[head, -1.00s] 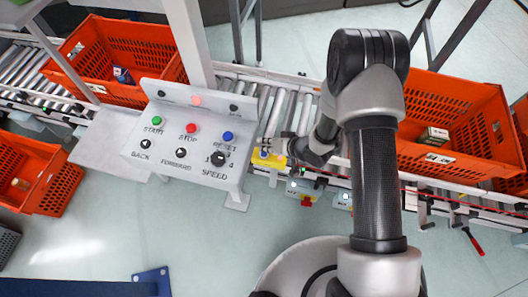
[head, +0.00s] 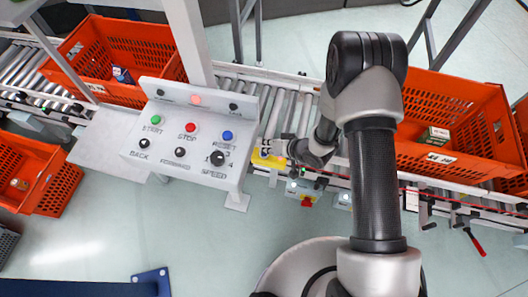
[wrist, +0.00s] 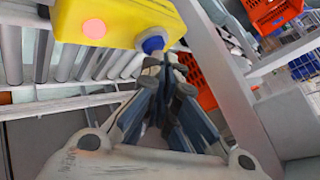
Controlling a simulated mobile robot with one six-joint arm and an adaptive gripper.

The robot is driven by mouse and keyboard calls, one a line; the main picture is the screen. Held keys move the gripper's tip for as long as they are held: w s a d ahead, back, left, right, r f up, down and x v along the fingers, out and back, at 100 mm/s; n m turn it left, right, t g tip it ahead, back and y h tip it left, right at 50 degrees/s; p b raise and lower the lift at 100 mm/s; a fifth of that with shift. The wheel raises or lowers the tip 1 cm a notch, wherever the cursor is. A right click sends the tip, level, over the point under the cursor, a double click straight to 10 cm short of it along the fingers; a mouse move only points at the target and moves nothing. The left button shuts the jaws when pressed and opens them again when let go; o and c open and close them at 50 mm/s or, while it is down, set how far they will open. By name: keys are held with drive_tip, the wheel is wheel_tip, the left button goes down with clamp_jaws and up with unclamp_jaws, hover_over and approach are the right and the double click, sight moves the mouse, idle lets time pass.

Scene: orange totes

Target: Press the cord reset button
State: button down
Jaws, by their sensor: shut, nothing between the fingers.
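A yellow box (wrist: 110,22) fills the upper left of the wrist view. It carries a blue button (wrist: 152,43) at its lower right end and a glowing pink-orange spot (wrist: 94,28). My gripper (wrist: 170,60) is shut and empty, with its fingertips very close to the blue button; I cannot tell whether they touch it. In the head view the yellow box (head: 268,161) sits at the conveyor's near edge. My gripper (head: 268,147) is over it there and hides the blue button.
A control panel (head: 190,170) with a separate blue RESET button (head: 227,136) stands left of my gripper. A roller conveyor (head: 290,110) runs behind. Orange totes stand at left (head: 150,90) and right (head: 480,160). A grey post (head: 190,40) rises behind the panel.

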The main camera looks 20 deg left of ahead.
drive_tip(key=shift+f, duration=0.35)
drive_tip(key=shift+r, duration=0.1)
idle(0.4)
drive_tip(key=shift+r+p, duration=0.6)
drive_tip(key=shift+r, duration=0.2)
drive_tip(key=shift+r+p, duration=2.1)
drive_tip(key=shift+r, duration=0.4)
